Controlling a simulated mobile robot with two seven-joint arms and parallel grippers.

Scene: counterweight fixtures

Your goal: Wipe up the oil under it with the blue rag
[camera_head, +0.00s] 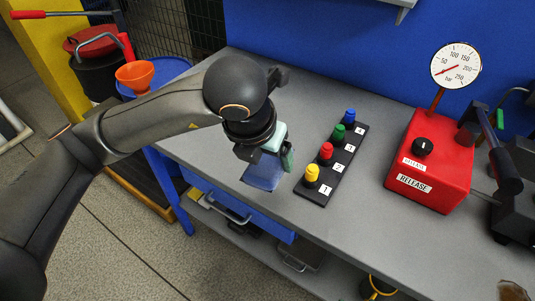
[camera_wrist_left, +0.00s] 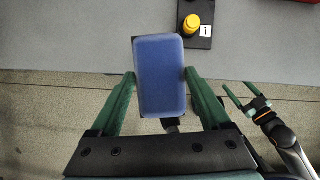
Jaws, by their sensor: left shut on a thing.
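The blue rag (camera_head: 263,173) looks like a thick flat pad. My left gripper (camera_head: 275,158) is shut on it near the front edge of the grey workbench (camera_head: 235,133). In the left wrist view, the rag (camera_wrist_left: 160,75) sits between the two green fingers. Whether it touches the bench top, I cannot tell. A small brown patch (camera_head: 513,290) shows at the bottom right corner of the head view; it is cut off, and I cannot tell whether it is oil. My right gripper (camera_wrist_left: 248,98) shows in the left wrist view with its green fingers apart and nothing between them.
A black strip (camera_head: 325,178) with yellow, red, green and blue knobs lies right of the rag. A red RELEASE box (camera_head: 430,160) with a pressure gauge (camera_head: 456,65) stands farther right, beside dark equipment (camera_head: 515,185). Bare bench lies between strip and box.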

